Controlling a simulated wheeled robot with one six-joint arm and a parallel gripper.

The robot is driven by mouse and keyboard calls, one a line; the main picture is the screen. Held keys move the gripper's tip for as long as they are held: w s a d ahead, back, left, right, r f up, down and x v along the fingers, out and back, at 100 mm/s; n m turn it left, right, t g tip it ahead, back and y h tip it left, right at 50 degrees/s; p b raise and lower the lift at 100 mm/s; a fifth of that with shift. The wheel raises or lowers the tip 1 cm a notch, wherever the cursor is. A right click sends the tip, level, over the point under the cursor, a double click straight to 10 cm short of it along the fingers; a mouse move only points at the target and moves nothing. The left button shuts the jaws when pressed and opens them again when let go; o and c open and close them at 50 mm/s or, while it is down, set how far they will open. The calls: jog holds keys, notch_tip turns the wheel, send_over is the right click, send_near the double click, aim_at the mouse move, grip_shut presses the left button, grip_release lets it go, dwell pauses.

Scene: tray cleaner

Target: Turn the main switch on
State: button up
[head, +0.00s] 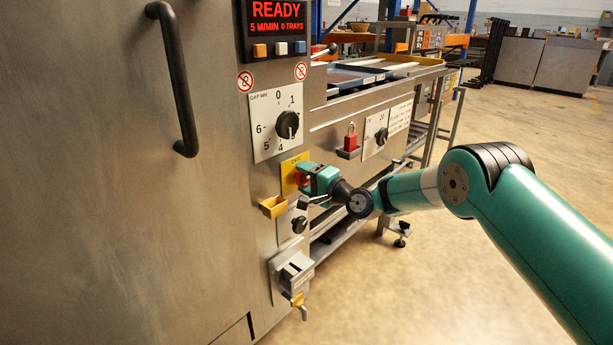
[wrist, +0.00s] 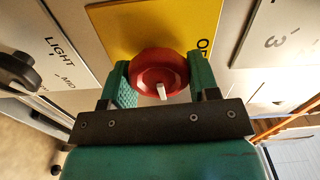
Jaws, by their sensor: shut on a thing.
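The main switch is a red round knob (wrist: 160,72) with a white mark, on a yellow plate (wrist: 125,28) partly lettered "OF". In the wrist view the white mark lies on the knob's lower side. In the head view a bit of the red knob (head: 301,180) shows in front of the yellow plate (head: 287,177) on the steel machine front. My gripper (wrist: 161,82) is shut on the red knob, with one green finger on each side. In the head view my gripper (head: 316,178) hides most of the knob and part of the plate.
A yellow holder (head: 272,207) juts out just below left of the gripper, and a black knob (head: 299,224) sits below. The gap dial (head: 287,125) is above, a red padlock (head: 350,138) upper right. The display (head: 276,18) reads READY. Open floor lies right.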

jog(key=shift+s+a+m, duration=0.1)
jog(key=shift+m, duration=0.5)
jog(key=o, duration=0.9)
jog(key=shift+s+d, duration=0.25)
jog(key=shift+d, duration=0.25)
jog(key=p+v, duration=0.1)
jog(key=v, duration=1.5)
jog(key=shift+s+p, duration=0.15)
jog(key=shift+p, duration=0.2)
jog(key=shift+d+f, duration=0.1)
